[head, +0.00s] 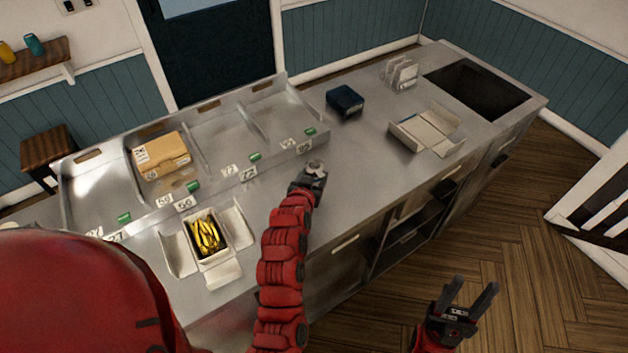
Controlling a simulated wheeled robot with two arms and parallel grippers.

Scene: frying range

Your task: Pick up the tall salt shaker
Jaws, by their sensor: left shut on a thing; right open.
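My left gripper (314,178) is over the front part of the steel counter, just right of the "95" label. It is shut on a small silvery thing, taken to be the tall salt shaker (318,168). Only its pale metallic top shows; the fingers and wrist hide the rest, so I cannot tell whether it touches the counter. No other shaker is in view. My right gripper (474,303) is open and empty, low at the right, in front of the counter and above the wooden floor.
The steel counter (365,150) has divided bays at the left with a cardboard box (160,154). An open carton of fries (206,236) stands left of my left arm. A dark blue box (345,101), an open flat carton (428,131) and a dark sink opening (478,89) are further right.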

